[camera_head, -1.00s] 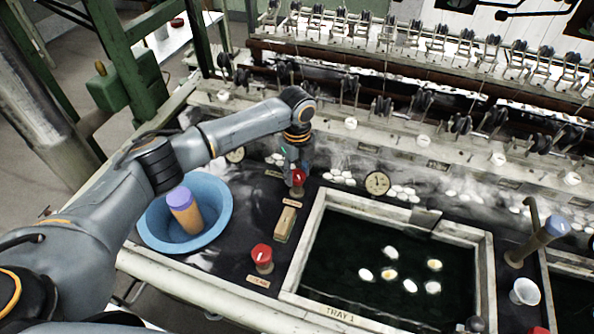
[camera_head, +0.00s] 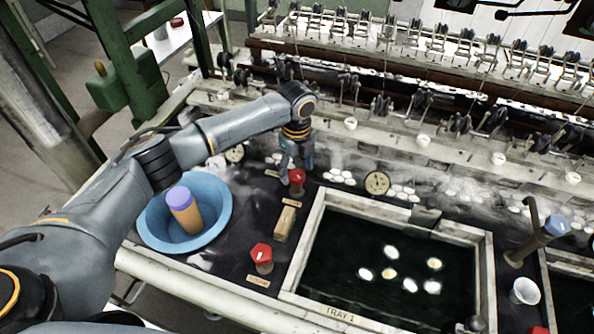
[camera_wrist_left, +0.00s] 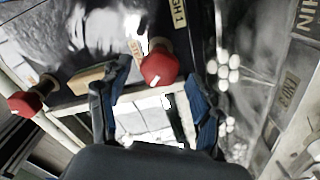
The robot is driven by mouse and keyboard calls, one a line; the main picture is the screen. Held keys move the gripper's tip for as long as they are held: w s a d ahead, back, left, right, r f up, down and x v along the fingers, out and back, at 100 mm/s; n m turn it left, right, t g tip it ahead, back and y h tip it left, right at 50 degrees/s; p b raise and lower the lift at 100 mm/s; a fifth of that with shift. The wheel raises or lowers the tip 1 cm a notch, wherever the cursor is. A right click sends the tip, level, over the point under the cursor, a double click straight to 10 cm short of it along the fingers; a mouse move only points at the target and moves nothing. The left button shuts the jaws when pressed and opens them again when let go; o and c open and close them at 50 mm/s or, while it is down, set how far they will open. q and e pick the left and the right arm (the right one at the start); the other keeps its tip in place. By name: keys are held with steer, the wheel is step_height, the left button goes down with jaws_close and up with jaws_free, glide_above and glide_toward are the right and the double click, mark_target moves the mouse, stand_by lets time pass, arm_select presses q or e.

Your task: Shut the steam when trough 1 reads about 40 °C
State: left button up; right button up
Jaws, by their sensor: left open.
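A red valve knob (camera_head: 297,177) stands on the dark bench top behind the wooden block. My left gripper (camera_head: 296,163) points down at this knob from behind and above. In the left wrist view the same knob (camera_wrist_left: 159,66) shows between and beyond the two open fingers (camera_wrist_left: 158,100). A second red knob (camera_head: 261,254) stands nearer the front edge, beside a small label. A round dial gauge (camera_head: 377,183) stands behind the TRAY 1 trough; its reading is too small to tell. Another gauge (camera_head: 235,154) is partly hidden by my left arm. My right gripper is not in view.
The trough marked TRAY 1 (camera_head: 335,312) holds dark water with several white cocoons. A blue basin (camera_head: 154,233) with an orange, purple-topped container (camera_head: 184,212) sits at left. A wooden block (camera_head: 285,223) lies between the knobs.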

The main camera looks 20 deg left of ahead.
mark_target(297, 174)
arm_select(q)
step_height(297, 174, up, 11)
stand_by(0.3)
steer(key=shift+f, duration=0.15)
stand_by(5.4)
